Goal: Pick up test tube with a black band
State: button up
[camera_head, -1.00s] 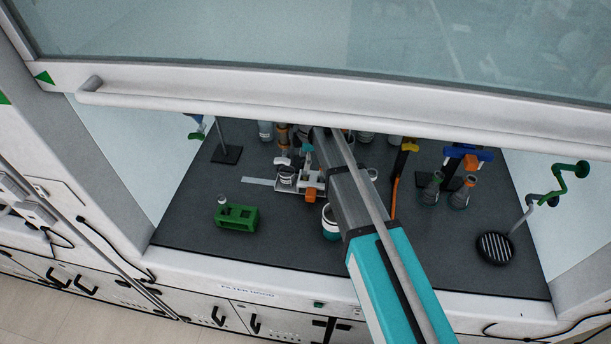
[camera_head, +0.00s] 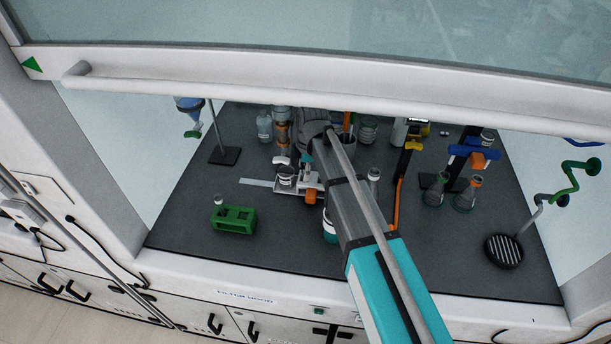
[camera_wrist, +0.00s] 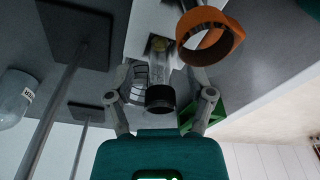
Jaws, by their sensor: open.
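In the wrist view a clear glass test tube with a black band (camera_wrist: 160,97) lies between the two fingers of my gripper (camera_wrist: 161,76). The fingers are spread, one on each side of the tube. I cannot tell whether either finger touches it. In the head view my gripper (camera_head: 305,159) is small and partly hidden by my arm, near a white stand with an orange part (camera_head: 310,196). I cannot make out the banded tube in the head view.
An orange ring (camera_wrist: 211,36) is close to the right finger in the wrist view. A green rack (camera_head: 233,219) stands at front left. Flasks (camera_head: 467,193) and a black round grille (camera_head: 503,251) are on the right. The sash (camera_head: 300,88) hangs above.

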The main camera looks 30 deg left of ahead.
grip_shut()
dwell(0.4)
jog(key=shift+r, duration=0.1)
notch_tip(320, 180, up, 7)
jog(key=p, duration=0.7)
jog(key=s+d, duration=0.2)
jog(key=s, duration=0.6)
jog(key=s+d, duration=0.3)
jog(key=s, duration=0.6)
jog(key=shift+d, duration=0.25)
jog(key=shift+s, duration=0.1)
